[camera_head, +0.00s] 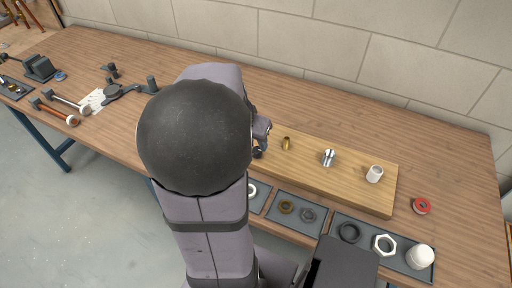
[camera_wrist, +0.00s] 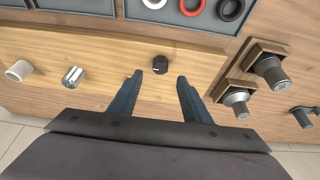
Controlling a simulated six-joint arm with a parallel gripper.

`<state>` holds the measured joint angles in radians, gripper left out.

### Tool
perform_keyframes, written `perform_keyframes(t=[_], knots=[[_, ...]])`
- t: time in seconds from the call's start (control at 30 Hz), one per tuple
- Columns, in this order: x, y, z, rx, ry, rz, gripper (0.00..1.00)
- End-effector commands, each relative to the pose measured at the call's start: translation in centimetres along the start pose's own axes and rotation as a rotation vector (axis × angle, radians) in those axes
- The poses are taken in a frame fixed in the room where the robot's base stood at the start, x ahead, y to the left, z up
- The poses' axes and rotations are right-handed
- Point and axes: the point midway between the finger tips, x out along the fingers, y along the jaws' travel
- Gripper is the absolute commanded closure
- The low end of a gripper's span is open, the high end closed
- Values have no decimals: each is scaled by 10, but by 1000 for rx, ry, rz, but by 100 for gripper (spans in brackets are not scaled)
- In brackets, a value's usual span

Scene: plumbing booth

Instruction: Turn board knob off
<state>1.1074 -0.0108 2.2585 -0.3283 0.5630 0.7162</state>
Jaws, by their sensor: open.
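The board (camera_wrist: 105,53) is a long pale wooden block on the bench; it also shows in the head view (camera_head: 345,187). A small black knob (camera_wrist: 160,64) with a light mark stands on it. In the wrist view my gripper (camera_wrist: 160,77) has two blue fingers spread apart, with nothing between them. The knob lies just beyond the fingertips, roughly centred in the gap; I see no contact. In the head view my arm hides the board's left part and most of the gripper (camera_head: 262,131).
On the board stand a brass fitting (camera_head: 286,143), a chrome fitting (camera_head: 328,158) and a white cylinder (camera_head: 375,174). Trays of rings and nuts (camera_head: 295,227) lie along the front. In the wrist view, metal fittings in wooden holders (camera_wrist: 268,68) stand right of the fingers.

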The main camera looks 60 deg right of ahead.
Motion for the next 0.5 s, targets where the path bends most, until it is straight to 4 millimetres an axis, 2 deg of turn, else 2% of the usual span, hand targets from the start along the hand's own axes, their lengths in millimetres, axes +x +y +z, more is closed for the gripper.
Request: perform_keyframes(t=[0.17,0.5], knots=[[13,0,1,-2,-3,2,56],[54,0,2,-3,-4,1,56]])
